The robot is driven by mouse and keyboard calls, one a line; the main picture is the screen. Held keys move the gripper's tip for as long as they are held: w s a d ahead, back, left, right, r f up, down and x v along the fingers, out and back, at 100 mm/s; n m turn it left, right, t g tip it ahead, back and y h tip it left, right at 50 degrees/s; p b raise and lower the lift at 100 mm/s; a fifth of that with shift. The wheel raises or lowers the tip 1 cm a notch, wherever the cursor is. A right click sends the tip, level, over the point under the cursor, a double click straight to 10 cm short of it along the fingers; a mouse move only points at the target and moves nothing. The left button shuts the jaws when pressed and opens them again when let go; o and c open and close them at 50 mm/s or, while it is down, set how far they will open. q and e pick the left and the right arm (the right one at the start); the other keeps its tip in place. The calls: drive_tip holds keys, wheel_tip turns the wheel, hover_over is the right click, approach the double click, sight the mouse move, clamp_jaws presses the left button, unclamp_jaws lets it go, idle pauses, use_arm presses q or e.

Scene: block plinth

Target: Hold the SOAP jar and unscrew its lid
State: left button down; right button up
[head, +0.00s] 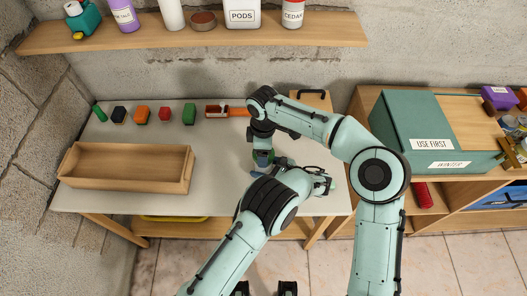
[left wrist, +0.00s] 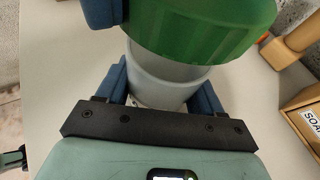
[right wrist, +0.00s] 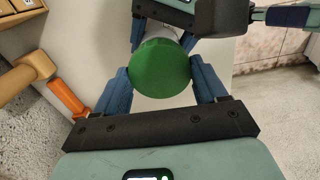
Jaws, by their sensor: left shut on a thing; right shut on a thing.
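The jar has a pale grey body (left wrist: 160,85) and a wide green ribbed lid (left wrist: 205,30). My left gripper (left wrist: 158,95) is shut on the body from the sides, below the lid. The lid's round top shows in the right wrist view (right wrist: 160,68). My right gripper (right wrist: 162,84) has its blue fingers on either side of the lid, shut on it. In the head view my arms hide most of the jar. No label shows on the jar, and I cannot tell whether its base touches the table.
The white table (head: 222,165) holds an empty wooden tray (head: 120,182), several small coloured blocks and an orange-handled tool (right wrist: 66,98). A green box (head: 425,135) sits on the right-hand shelf unit.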

wheel_tip(320, 180, up, 3)
drive_tip(key=shift+f, duration=0.15)
use_arm(q)
drive_tip(key=shift+c, duration=0.4)
unclamp_jaws()
drive_tip(key=shift+d, duration=0.1)
